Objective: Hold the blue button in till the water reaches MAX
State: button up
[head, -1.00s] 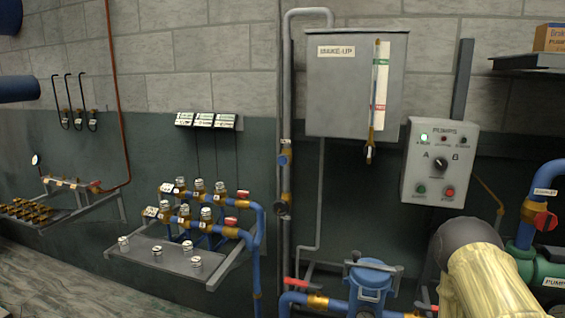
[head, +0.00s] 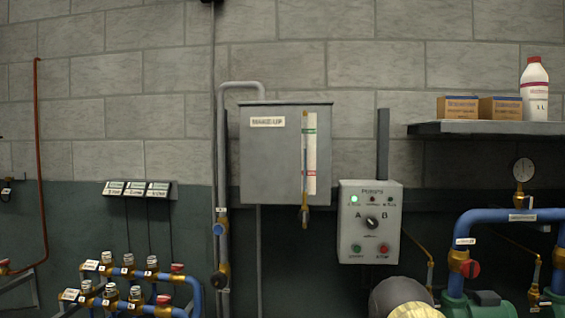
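The blue button (head: 218,229) is a small round blue knob on the grey vertical pipe, left of and a little below the grey MAKE-UP tank (head: 266,170). Nothing touches it in the head view. A narrow sight tube (head: 306,158) runs down the tank's right front, with a white scale strip (head: 311,152) beside it. The strip has a green mark near the top and a red mark lower down; their lettering is too small to read. I cannot make out the water level in the tube.
A PUMPS control box (head: 369,222) with a green light lit hangs right of the tank. Blue pipework with valves (head: 128,262) is at lower left. Blue pipes with a red-knobbed valve (head: 463,264) stand at right. A shelf (head: 485,128) carries boxes and a bottle.

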grip_shut()
dwell(1.4)
